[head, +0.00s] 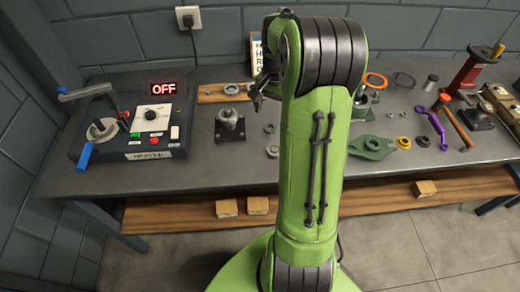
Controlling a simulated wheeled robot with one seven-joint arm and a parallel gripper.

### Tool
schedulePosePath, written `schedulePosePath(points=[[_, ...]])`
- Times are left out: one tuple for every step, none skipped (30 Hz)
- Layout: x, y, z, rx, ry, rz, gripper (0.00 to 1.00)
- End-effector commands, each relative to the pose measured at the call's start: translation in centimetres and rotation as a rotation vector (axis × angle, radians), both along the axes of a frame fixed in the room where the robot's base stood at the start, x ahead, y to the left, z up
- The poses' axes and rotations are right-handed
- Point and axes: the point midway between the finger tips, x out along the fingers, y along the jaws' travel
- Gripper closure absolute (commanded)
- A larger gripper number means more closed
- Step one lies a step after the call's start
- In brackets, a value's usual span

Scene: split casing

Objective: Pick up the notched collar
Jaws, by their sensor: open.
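My green arm stands in the middle of the head view and hides part of the bench. My gripper (257,97) shows only in part at the arm's left side, dark and small, above the bench near the wooden board; I see nothing held in it. I cannot tell for sure which part is the notched collar. Ring-like parts in view include a grey ring (231,117) on a shaft on a dark square base, a small grey ring (272,151), an orange ring (375,80) and a yellow ring (403,142). Notches are too small to make out.
A control box (130,140) with a red OFF display (164,89) stands at the left. A wooden board (212,94) lies at the back. A green flange plate (372,147), purple wrench (430,122) and red stand (468,75) are at the right. The bench's front left is clear.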

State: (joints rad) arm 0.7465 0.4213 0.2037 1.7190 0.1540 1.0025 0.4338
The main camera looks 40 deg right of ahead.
Motion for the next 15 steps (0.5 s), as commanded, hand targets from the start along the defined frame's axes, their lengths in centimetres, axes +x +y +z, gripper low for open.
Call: schedulePosePath(points=[[-0.1, 0.0, -0.9, 0.003, 0.004, -0.002, 0.1], [-0.1, 0.0, -1.5, 0.003, 0.005, -0.002, 0.1], [-0.2, 0.0, -2.6, 0.005, 0.006, -0.001, 0.1], [-0.1, 0.0, -3.4, 0.004, 0.005, -0.001, 0.1], [-0.2, 0.0, -4.2, 0.005, 0.006, -0.001, 0.1], [-0.2, 0.0, -5.2, 0.005, 0.007, -0.002, 0.1], [-0.2, 0.0, -6.0, 0.004, 0.005, -0.001, 0.1], [-0.2, 0.0, -6.7, 0.005, 0.006, -0.001, 0.1], [-0.2, 0.1, -7.7, 0.004, 0.005, -0.001, 0.1], [-0.2, 0.1, -8.3, 0.004, 0.005, 0.0, 0.1], [-0.1, 0.0, -8.9, 0.004, 0.004, 0.0, 0.1], [-0.1, 0.0, -9.5, 0.004, 0.004, 0.0, 0.1], [-0.1, 0.0, -9.9, 0.003, 0.004, 0.0, 0.1], [-0.1, 0.0, -10.1, 0.002, 0.003, 0.0, 0.1], [-0.2, 0.0, -10.5, 0.002, 0.003, 0.0, 0.1]])
